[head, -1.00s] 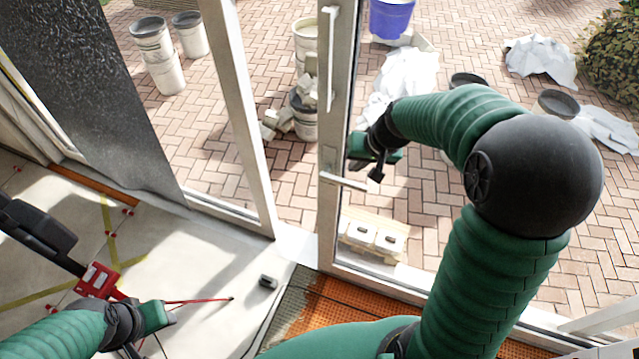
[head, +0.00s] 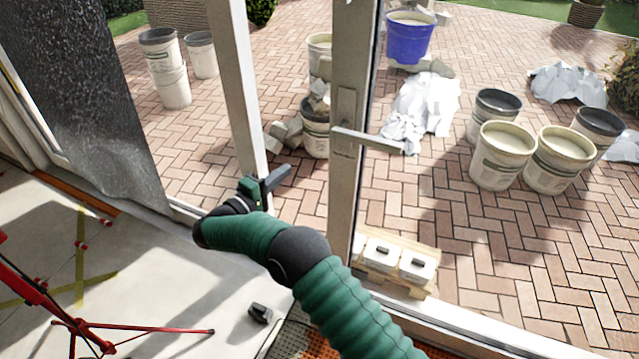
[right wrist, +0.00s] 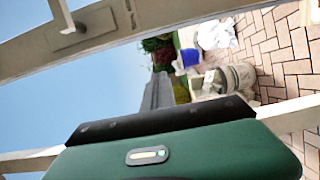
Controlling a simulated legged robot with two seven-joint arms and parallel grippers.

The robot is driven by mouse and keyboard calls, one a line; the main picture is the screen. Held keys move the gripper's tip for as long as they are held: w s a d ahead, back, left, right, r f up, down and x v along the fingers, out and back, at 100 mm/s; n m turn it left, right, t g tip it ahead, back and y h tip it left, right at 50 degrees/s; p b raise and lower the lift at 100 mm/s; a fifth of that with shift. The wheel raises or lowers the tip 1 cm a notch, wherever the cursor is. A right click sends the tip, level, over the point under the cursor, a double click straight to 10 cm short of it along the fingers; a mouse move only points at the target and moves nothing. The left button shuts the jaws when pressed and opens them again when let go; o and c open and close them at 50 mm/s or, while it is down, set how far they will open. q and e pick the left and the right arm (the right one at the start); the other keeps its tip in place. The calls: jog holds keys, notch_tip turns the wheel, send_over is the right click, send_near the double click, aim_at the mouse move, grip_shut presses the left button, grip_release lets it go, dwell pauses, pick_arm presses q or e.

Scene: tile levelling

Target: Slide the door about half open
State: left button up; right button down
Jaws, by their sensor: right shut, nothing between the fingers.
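The door is a glazed panel with a pale frame; its upright edge (head: 345,200) stands right of the middle in the head view. Its lever handle (head: 365,140) sticks out to the right, and the handle also shows at the top left of the right wrist view (right wrist: 68,16). A gap with paving behind it lies between the door's edge and the pale post (head: 237,80) on the left. My right gripper (head: 277,180) is shut and empty, left of the door's edge and below handle height, beside the post's lower part. I cannot tell whether it touches the frame. My left gripper is out of view.
A red tripod (head: 80,325) stands at the lower left, with a small dark block (head: 260,313) on the floor nearby. Beyond the glass are several buckets, a blue bucket (head: 410,38) and a pallet with pale blocks (head: 398,262).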

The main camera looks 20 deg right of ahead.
jog(key=d+b, duration=0.2)
jog(key=d, duration=0.9)
jog(key=shift+w+d, duration=0.25)
jog(key=shift+w, duration=0.15)
